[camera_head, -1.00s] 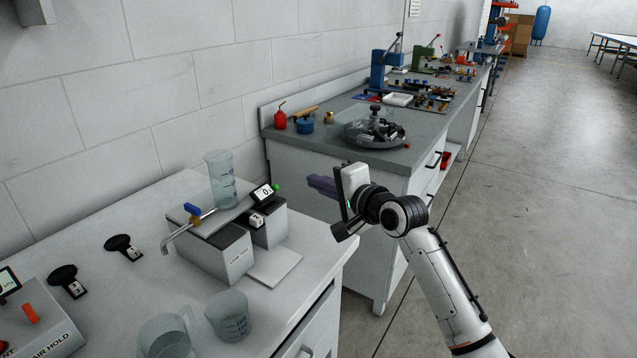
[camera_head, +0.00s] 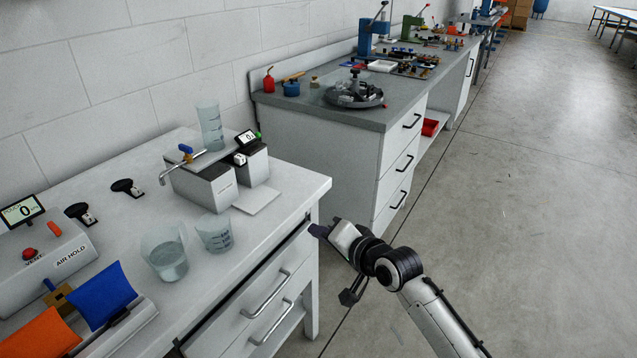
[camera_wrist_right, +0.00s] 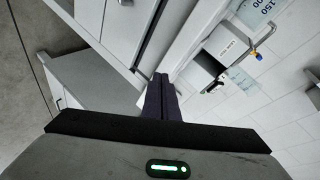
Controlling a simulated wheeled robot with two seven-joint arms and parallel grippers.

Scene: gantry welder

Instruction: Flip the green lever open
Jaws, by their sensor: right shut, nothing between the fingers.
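A small green part (camera_head: 258,135) shows at the right end of the small boxed unit with a display on the near bench; it is too small to tell whether it is the green lever or how it stands. My right gripper (camera_head: 318,230) is in front of the bench's right end, below and right of the green part and well apart from it. Its dark fingers (camera_wrist_right: 162,98) are shut and empty in the right wrist view. My left gripper is not in view.
The near bench (camera_head: 290,182) holds a tap with a blue handle (camera_head: 186,150), clear beakers (camera_head: 165,256), black knobs (camera_head: 127,187) and an air-hold panel (camera_head: 45,250). A grey-topped bench (camera_head: 320,108) with a green press (camera_head: 412,27) stands behind. Open floor (camera_head: 500,200) lies right.

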